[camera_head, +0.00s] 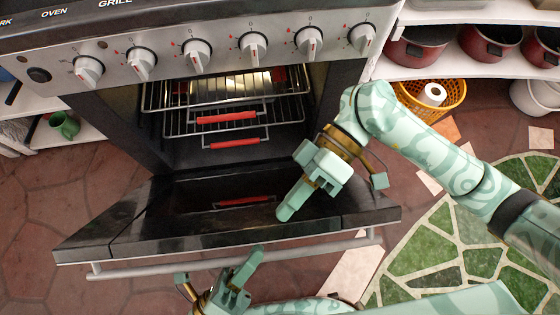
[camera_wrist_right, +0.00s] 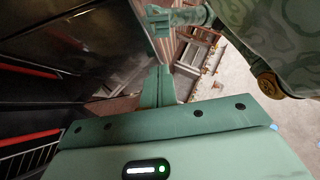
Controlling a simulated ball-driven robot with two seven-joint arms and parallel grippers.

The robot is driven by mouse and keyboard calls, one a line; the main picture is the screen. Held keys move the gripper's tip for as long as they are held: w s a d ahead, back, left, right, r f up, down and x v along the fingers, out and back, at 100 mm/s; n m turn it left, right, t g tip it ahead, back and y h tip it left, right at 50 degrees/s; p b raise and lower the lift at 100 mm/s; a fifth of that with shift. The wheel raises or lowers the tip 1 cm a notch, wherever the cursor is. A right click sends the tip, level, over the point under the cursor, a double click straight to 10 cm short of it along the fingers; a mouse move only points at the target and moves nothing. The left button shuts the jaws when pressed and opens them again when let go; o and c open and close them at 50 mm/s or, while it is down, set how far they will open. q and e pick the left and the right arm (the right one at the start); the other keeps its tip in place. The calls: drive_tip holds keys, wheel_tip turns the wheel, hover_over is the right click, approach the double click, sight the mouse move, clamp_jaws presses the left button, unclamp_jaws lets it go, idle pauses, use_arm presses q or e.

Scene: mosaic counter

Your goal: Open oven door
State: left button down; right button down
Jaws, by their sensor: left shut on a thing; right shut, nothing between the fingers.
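The oven door (camera_head: 150,225) is black with a steel edge and hangs part-way open, tilted down and outward from the oven (camera_head: 175,150). Its steel handle bar (camera_head: 150,267) runs along the front edge. My left gripper (camera_head: 254,255) is shut on the handle near its middle; the bar is partly hidden there. It also shows in the right wrist view (camera_wrist_right: 172,20). My right gripper (camera_head: 285,213) is shut and empty over the inner face of the door, with its fingertips pointing down; I cannot tell if they touch it. Its fingers show in the wrist view (camera_wrist_right: 158,88).
Wire racks (camera_head: 280,110) with red-fronted handles (camera_head: 235,143) sit inside the oven. Knobs (camera_head: 252,48) line the panel above. Right are shelves with red pots (camera_head: 418,48) and a yellow basket (camera_head: 440,105). A green cup (camera_head: 64,125) is on the left shelf.

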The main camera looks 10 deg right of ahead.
use_arm(q)
drive_tip(key=shift+w+a+f, duration=0.1)
drive_tip(key=shift+f, duration=0.05)
use_arm(e)
drive_tip(key=shift+s+a+f, duration=0.1)
drive_tip(key=shift+a+f, duration=0.05)
drive_tip(key=shift+s, duration=0.1)
